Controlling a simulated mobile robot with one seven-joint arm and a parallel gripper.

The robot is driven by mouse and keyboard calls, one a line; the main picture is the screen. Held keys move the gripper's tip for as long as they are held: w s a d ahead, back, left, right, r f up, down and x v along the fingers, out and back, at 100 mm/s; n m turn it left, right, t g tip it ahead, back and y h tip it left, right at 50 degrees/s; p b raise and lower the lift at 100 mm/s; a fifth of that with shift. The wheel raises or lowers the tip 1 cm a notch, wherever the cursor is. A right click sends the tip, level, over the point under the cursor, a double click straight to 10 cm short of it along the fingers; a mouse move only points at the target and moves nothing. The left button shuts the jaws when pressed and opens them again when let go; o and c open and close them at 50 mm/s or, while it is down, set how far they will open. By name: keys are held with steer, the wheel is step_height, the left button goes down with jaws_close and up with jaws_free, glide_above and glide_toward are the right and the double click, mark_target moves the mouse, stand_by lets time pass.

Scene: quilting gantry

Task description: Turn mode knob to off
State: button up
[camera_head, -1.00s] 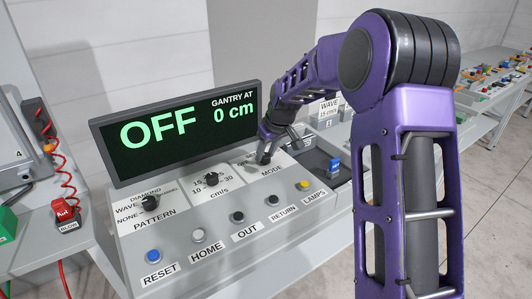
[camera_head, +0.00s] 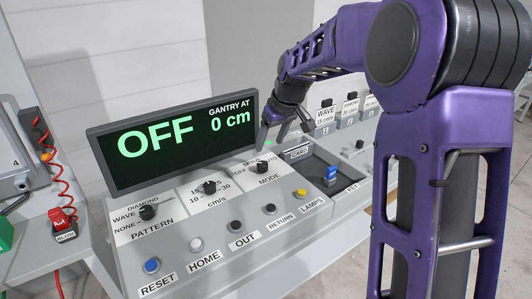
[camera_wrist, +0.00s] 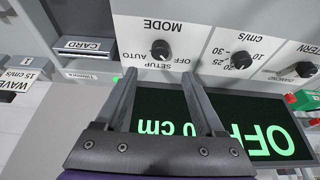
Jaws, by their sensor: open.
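The mode knob (camera_head: 262,167) is a black knob on the sloped control panel, right of the speed knob. It shows upside down in the wrist view (camera_wrist: 160,50), with OFF, SETUP and AUTO printed around it. I cannot tell for sure which label its pointer faces. The display (camera_head: 172,137) reads OFF and GANTRY AT 0 cm. My gripper (camera_head: 284,136) is above and behind the knob, apart from it. In the wrist view its two fingers (camera_wrist: 158,78) are spread, and the knob lies beyond the gap between their tips. Nothing is between them.
The pattern knob (camera_head: 147,212) and speed knob (camera_head: 209,187) are to the left. The reset button (camera_head: 152,265) and other buttons line the front. A blue key (camera_head: 331,172) stands in a dark recess at right. The display rises behind the knobs.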

steer(key=v, duration=0.7)
steer(key=shift+r, duration=0.25)
steer(key=shift+d, duration=0.1)
